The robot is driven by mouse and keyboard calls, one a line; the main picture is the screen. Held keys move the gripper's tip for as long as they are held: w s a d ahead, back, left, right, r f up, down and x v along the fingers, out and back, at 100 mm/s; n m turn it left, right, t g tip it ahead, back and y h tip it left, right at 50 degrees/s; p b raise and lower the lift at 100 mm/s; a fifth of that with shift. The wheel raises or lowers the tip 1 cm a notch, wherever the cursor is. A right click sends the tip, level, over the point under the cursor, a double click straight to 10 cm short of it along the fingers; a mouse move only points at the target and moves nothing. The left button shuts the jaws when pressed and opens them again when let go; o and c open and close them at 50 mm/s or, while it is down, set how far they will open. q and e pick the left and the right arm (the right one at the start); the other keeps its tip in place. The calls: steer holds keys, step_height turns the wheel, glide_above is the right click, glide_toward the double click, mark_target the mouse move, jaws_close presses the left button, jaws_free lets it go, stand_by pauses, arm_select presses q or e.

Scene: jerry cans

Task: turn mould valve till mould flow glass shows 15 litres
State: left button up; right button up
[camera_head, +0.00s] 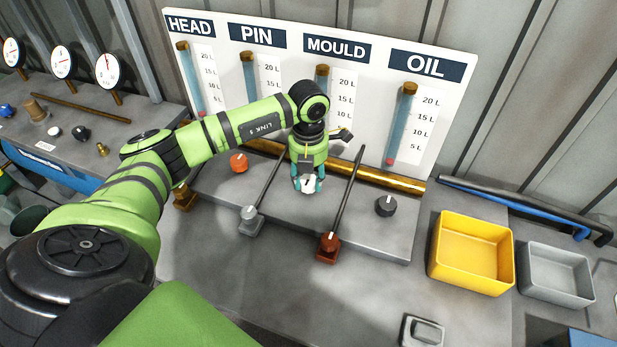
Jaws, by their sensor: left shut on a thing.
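The mould flow glass (322,78) is a bluish tube with a brown cap under the MOULD sign (337,48). My left arm covers its lower part, so its level cannot be read. A pale knob (308,186) on the grey bench block, below the MOULD glass, appears to be the mould valve. My left gripper (307,183) points down over it, its teal fingers shut on its sides. My right gripper is out of view.
An orange knob (238,162) and a black knob (386,206) sit either side. A grey lever (250,214) and a brown lever (328,243) rise close to the gripper. A brass pipe (378,178) runs behind. Yellow (470,286) and grey bins (555,298) stand right.

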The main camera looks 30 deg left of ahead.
mark_target(308, 180)
arm_select(q)
steer(key=o, duration=1.1)
steer(key=shift+o, duration=0.2)
step_height(308, 180, up, 12)
